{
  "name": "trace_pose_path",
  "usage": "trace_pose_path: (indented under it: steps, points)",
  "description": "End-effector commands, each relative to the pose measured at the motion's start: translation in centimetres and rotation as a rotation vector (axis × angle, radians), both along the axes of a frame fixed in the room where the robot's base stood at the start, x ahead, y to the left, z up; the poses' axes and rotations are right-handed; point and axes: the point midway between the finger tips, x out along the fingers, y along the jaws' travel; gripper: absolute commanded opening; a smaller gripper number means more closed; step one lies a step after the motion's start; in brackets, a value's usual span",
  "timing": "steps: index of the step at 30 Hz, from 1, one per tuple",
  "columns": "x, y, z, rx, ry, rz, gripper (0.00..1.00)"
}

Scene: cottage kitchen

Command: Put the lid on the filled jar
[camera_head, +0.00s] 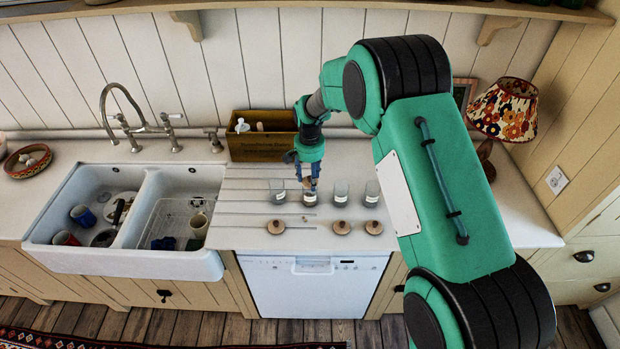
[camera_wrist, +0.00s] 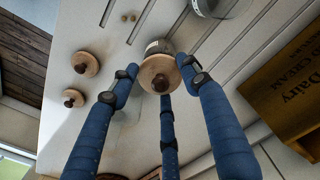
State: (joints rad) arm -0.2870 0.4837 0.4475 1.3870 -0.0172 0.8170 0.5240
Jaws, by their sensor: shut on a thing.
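My gripper (camera_head: 307,180) points down over the second glass jar from the left (camera_head: 309,197) in the head view. In the wrist view its blue fingers (camera_wrist: 160,88) are closed around a round wooden lid with a knob (camera_wrist: 157,73). That jar (camera_wrist: 158,47) shows partly behind the held lid. The lid is over the jar's mouth; whether it touches the rim, I cannot tell. Other jars stand in the same row: one to the left (camera_head: 278,191) and two to the right (camera_head: 341,193), (camera_head: 372,193).
Three wooden lids lie on the worktop in front of the jars: one left (camera_head: 275,227) and two right (camera_head: 341,228), (camera_head: 374,228). A wooden box (camera_head: 262,146) stands behind. A double sink (camera_head: 140,262) is left, and a patterned lamp (camera_head: 505,110) stands right.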

Motion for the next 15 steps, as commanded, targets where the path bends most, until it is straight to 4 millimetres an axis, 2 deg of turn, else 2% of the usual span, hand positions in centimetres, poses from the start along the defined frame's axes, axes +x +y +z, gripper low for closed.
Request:
trace_pose_path:
  steps: [15]
  points:
    - [0.01,0.0,-0.64,0.0,0.0,0.0,0.27]
